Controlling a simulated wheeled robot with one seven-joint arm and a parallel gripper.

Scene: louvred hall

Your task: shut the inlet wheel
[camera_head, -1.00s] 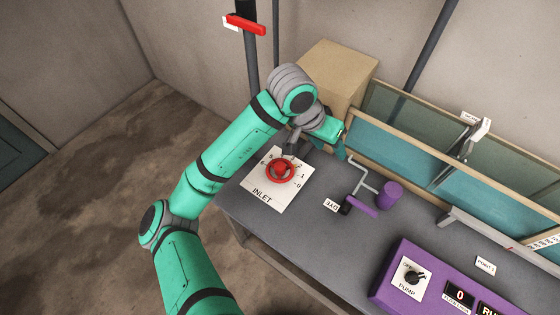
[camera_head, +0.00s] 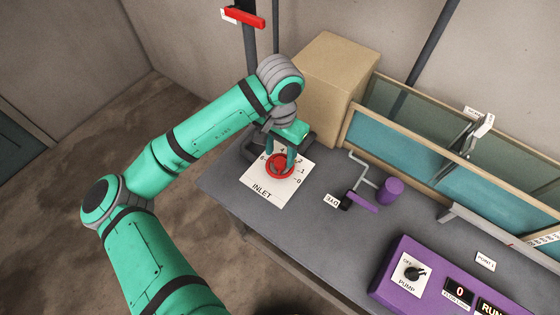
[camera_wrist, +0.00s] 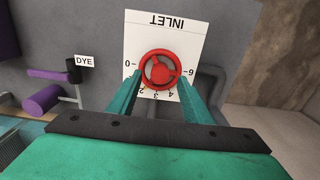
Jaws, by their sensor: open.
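The inlet wheel is a red handwheel (camera_head: 279,164) on a white plate (camera_head: 271,194) marked INLET with a number scale around it, on the grey bench. In the wrist view the red wheel (camera_wrist: 161,69) shows whole, with its spokes. My gripper (camera_head: 282,156) is over the wheel, pointing down. In the wrist view my gripper's two teal fingers (camera_wrist: 158,82) are apart, one toward each side of the wheel's near rim. I cannot tell whether they touch the rim. The wheel's pointer setting is too small to read.
A cardboard box (camera_head: 333,88) stands behind the wheel. Right of the plate are the dye valve's purple lever (camera_head: 362,202), a purple cylinder (camera_head: 390,190) and a glass-sided flume (camera_head: 440,150). A purple pump panel (camera_head: 430,285) is at the front right.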

